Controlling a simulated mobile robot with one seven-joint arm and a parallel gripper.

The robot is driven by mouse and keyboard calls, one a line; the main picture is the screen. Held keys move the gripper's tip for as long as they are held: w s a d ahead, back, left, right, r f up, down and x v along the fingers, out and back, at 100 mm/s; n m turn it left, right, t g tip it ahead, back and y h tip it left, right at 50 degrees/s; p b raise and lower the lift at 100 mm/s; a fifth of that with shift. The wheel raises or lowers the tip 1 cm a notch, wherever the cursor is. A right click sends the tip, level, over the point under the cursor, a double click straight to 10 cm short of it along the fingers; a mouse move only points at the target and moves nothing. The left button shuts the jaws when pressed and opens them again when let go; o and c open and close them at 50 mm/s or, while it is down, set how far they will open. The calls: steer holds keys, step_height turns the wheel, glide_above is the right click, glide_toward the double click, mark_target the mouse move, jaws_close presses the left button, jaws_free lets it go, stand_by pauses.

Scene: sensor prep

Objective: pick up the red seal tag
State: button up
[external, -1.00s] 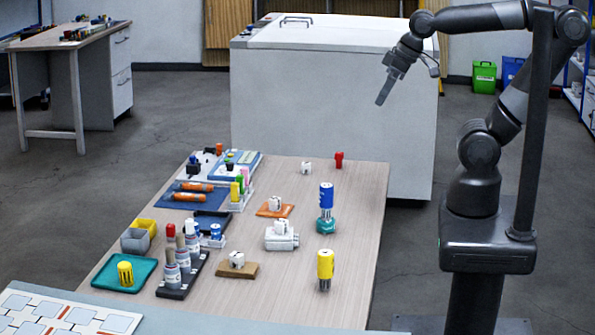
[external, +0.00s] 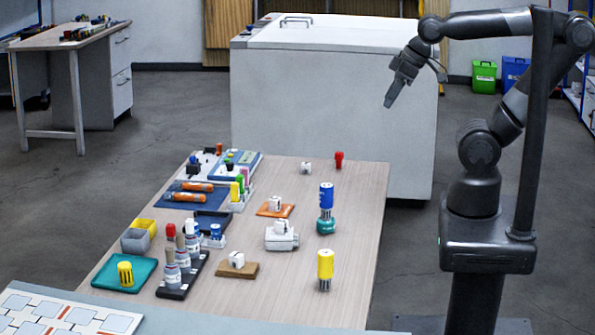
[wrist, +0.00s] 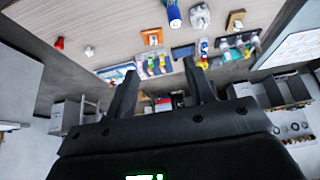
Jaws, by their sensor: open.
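A small red piece (external: 339,159), which appears to be the red seal tag, stands at the far right corner of the wooden table (external: 345,215). The red piece also shows at the left of the wrist view (wrist: 59,43). My gripper (external: 389,103) hangs in the air above and to the right of the red piece, clear of the table. In the wrist view my gripper (wrist: 160,68) has its two fingers apart with nothing held between them.
A white block (external: 306,168) stands just left of the red piece. A blue-and-teal cylinder (external: 326,208) and a yellow cylinder (external: 325,268) stand nearer along the right side. Several bottles and trays fill the left side. A large white chest (external: 330,110) stands behind the table.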

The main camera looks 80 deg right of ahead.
steer(key=w+d+g+h, duration=0.2)
steer(key=w+d, duration=0.5)
steer(key=w, duration=0.2)
steer(key=m+g+y, duration=0.2)
steer(key=m+g, duration=0.1)
steer(key=g, duration=0.1)
glide_above(339, 153)
step_height(339, 153, down, 24)
steer(key=shift+s+d+r, duration=0.1)
steer(key=shift+s+d, duration=0.05)
step_height(339, 153, down, 11)
steer(key=shift+r, duration=0.1)
steer(key=shift+c, duration=0.2)
steer(key=c, duration=1)
